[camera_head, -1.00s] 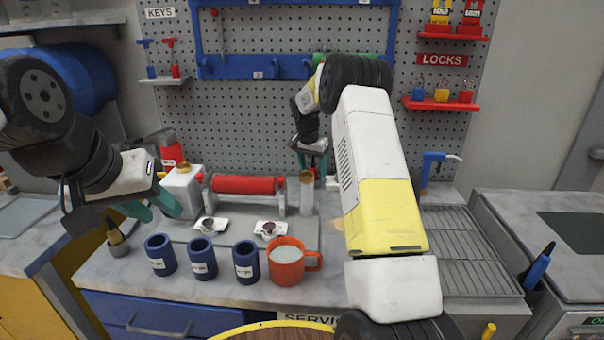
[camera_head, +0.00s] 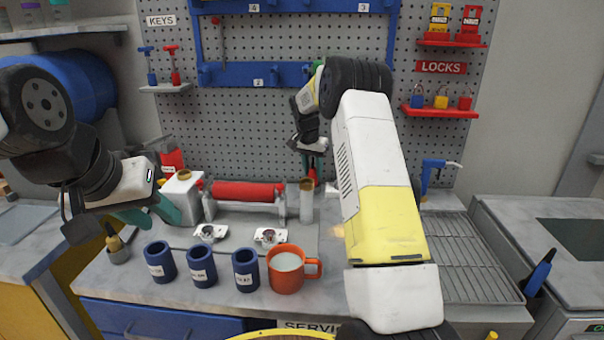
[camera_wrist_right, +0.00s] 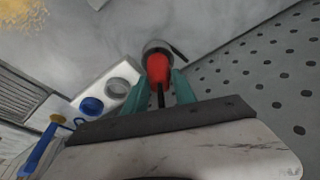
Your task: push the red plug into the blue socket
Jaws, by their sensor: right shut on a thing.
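The red plug (camera_wrist_right: 158,68) is between the teal fingers of my right gripper (camera_wrist_right: 160,80), which is shut on it; a black cord trails back from it. A grey round part (camera_wrist_right: 155,47) with a dark lever is just beyond the plug. The blue socket (camera_wrist_right: 91,106) is on a white panel, left of the plug and apart from it. In the head view my right gripper (camera_head: 314,166) is near the pegboard, with the plug (camera_head: 311,176) a small red spot; the blue socket is hidden there.
A grey socket (camera_wrist_right: 118,87) sits beside the blue one. A blue-and-yellow tool (camera_wrist_right: 42,148) is at lower left. On the counter are a red roller (camera_head: 247,192), a grey cylinder (camera_head: 307,205), several blue cups (camera_head: 202,264) and an orange mug (camera_head: 288,270). A wire rack (camera_head: 465,250) is at right.

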